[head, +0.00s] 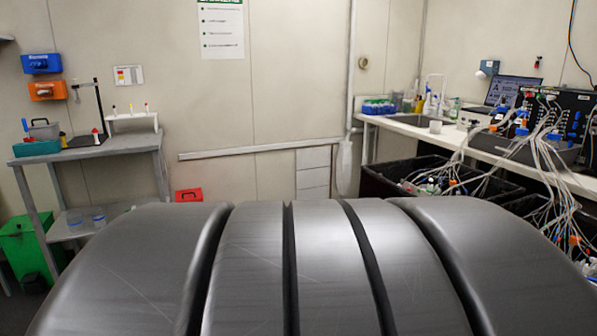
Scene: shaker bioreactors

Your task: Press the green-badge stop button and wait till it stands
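I cannot make out a green-badge stop button in the head view. Black equipment (567,104) with many pale tubes and small coloured caps stands on the white bench at the right; no button on it can be told apart at this size. My gripper is not in view. A large dark grey ribbed surface, which looks like part of my own body, fills the lower middle and hides the floor and whatever lies behind it.
A grey table (95,149) stands at the left, with a green bin (22,245) by it. A red box (189,195) sits near the back wall. The long white bench (460,137) runs along the right, with black crates (398,172) underneath. A laptop (512,90) stands on the bench.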

